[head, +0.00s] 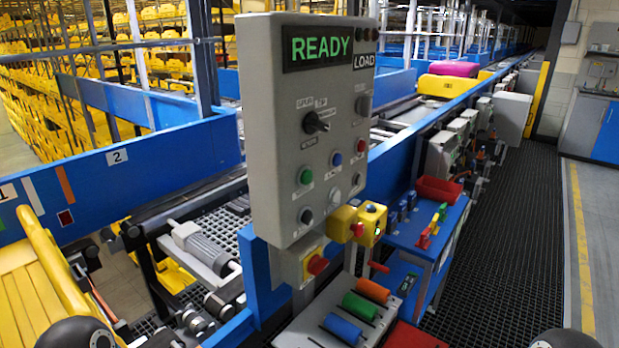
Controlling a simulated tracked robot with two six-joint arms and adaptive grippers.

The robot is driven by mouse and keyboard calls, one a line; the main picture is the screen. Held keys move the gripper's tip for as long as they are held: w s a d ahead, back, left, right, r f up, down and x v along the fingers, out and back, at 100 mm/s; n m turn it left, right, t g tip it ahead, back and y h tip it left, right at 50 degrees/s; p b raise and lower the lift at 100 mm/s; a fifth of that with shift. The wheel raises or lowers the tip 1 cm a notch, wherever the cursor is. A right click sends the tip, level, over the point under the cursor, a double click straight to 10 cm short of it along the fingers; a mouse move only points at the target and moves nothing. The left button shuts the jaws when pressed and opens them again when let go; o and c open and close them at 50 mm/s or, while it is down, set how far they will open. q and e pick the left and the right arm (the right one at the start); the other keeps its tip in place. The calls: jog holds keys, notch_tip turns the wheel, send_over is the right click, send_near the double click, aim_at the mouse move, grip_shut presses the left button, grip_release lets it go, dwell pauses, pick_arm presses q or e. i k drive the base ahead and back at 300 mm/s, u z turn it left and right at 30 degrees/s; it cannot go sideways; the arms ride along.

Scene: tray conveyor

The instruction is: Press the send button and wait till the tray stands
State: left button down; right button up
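A grey control panel (285,150) stands upright in the middle, with a lit green READY display (318,47) and a LOAD label (364,62). It carries a green button (305,176), a blue button (337,159), a red button (361,145), black and white knobs or buttons and a rotary switch (316,122). The small labels are too blurred to tell which is the send button. A yellow tray (447,86) with a magenta load sits on the far conveyor. Another yellow tray (45,270) is at the lower left. Neither gripper shows; only dark rounded parts of my arms appear at the bottom.
Yellow boxes with a red knob (357,229) and a red stop button (317,264) hang below the panel. A blue cart (420,240) with tools and a red bin stands to its right. Colored rollers (360,306) lie in front. The dark grated walkway (510,220) is clear.

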aim_at(307, 175)
jog(key=z, duration=1.3)
jog(key=i, duration=0.1)
jog(key=u, duration=2.65)
jog(key=k, duration=1.1)
jog(key=z, duration=2.95)
jog(key=k, duration=0.1)
jog(key=u, duration=1.55)
jog(key=i, duration=1)
jog(key=u, duration=0.1)
